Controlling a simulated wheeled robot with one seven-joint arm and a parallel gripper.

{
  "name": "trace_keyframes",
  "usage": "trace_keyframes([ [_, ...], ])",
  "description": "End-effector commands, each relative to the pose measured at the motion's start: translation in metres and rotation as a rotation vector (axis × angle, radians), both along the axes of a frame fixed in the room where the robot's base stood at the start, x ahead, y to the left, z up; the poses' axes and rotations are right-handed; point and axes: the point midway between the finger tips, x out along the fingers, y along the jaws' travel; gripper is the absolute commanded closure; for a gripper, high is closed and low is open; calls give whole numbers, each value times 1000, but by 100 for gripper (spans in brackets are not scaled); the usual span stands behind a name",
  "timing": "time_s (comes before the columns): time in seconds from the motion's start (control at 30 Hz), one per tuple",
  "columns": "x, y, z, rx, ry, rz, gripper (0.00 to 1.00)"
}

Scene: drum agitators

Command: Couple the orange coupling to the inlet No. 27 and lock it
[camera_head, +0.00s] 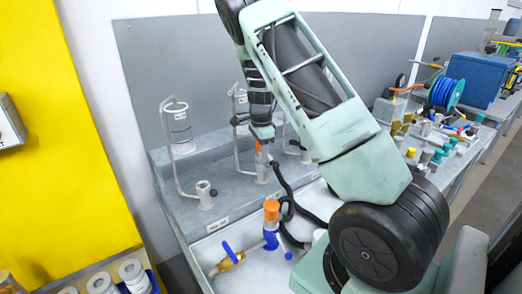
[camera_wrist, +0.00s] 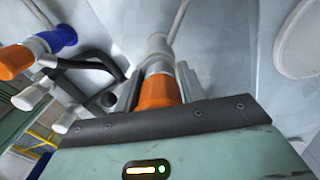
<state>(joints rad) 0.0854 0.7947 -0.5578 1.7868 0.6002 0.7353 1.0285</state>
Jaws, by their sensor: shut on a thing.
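An orange coupling (camera_head: 259,147) is held upright in my gripper (camera_head: 262,134) in the head view. It sits directly above the middle grey inlet (camera_head: 261,172) on the bench ledge. In the wrist view the orange coupling (camera_wrist: 160,92) is between my two fingers (camera_wrist: 158,90), which are shut on it. A pale grey pipe end (camera_wrist: 158,45) lies in line beyond it, and the two look close or touching. I cannot tell whether they are joined or locked. The inlet labels are too small to read, so I cannot tell which is No. 27.
Another grey inlet (camera_head: 204,192) stands to the left, and one (camera_head: 304,147) to the right. A blue fitting with an orange top (camera_head: 271,212) stands in the tray in front. Black hose (camera_head: 291,200) curves beside it. A brass piece with a blue handle (camera_head: 229,261) lies in the tray.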

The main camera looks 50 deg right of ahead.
Motion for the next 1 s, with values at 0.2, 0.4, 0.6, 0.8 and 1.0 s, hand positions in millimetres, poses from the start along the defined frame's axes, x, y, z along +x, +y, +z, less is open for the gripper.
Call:
trace_keyframes([
  [0.2,0,0,-3,0,-1,0,92],
  [0.4,0,0,-3,0,-1,0,92],
  [0.6,0,0,-5,0,-1,0,92],
  [0.8,0,0,-7,0,-1,0,92],
  [1.0,0,0,-9,0,-1,0,92],
])
